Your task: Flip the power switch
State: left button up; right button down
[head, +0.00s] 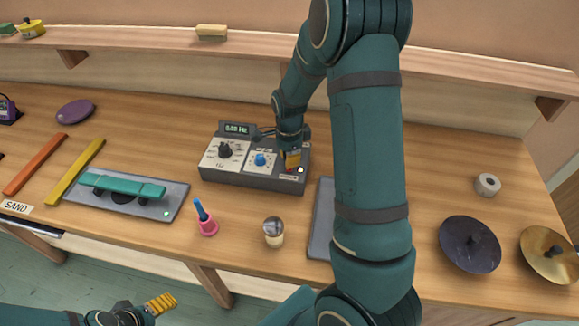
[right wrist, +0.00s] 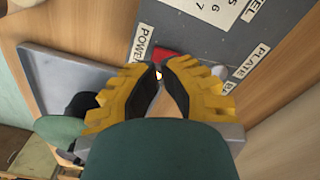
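The grey control box (head: 245,180) sits on the bench with a small display, a black knob and a blue knob. Its red power switch (right wrist: 167,54) shows in the right wrist view beside a white "POWER" label (right wrist: 143,40). My right gripper (head: 292,160) is over the right end of the box and hides the switch in the head view. In the right wrist view its fingertips (right wrist: 158,71) are nearly together, with nothing seen between them, just beside the switch. Contact cannot be told. My left gripper (head: 161,304) is low at the left front, away from the box.
A grey plate with a teal bar (head: 122,185) lies to the left. A pink holder (head: 207,225) and a round-topped object (head: 273,232) stand in front. A dark cymbal (head: 469,244) and a brass one (head: 548,255) are at the right. A shelf runs behind.

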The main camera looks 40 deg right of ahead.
jog(key=shift+f+b, duration=1.15)
jog(key=shift+f, duration=0.6)
dwell(0.8)
jog(key=shift+r, duration=0.15)
jog(key=shift+r+p, duration=3)
jog(key=shift+r, duration=0.4)
